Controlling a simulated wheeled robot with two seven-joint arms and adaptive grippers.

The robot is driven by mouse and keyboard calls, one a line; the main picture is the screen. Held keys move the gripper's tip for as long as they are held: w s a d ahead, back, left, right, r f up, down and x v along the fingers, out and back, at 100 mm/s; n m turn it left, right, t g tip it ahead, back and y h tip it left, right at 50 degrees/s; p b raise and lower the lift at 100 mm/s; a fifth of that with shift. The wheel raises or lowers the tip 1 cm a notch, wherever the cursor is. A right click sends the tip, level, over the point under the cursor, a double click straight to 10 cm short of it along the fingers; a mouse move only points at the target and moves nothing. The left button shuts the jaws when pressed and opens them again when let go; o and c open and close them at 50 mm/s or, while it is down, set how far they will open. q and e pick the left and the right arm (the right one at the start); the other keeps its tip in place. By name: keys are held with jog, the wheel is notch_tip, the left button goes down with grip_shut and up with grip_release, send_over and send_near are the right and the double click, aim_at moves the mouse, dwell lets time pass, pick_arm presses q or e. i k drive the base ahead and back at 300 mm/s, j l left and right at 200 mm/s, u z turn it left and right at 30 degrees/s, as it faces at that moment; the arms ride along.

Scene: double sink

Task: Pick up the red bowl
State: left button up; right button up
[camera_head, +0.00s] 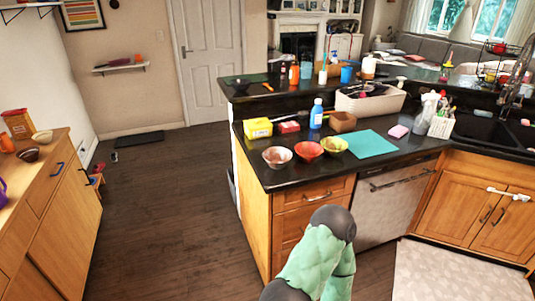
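The red bowl (308,151) stands upright on the black counter, near its front left corner. A white bowl (277,156) with something brown inside stands just left of it, and a yellow-green bowl (334,145) stands just right of it. One of my arms, green and grey, rises from the bottom edge of the view in front of the drawers, below the bowls and apart from them. I cannot tell which arm it is. Neither gripper shows in this view.
A teal mat (364,144) lies right of the bowls. The counter's front edge (330,179) lies between my arm and the bowls.

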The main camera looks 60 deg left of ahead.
aim_at(308, 152)
jog(key=u, duration=1.6)
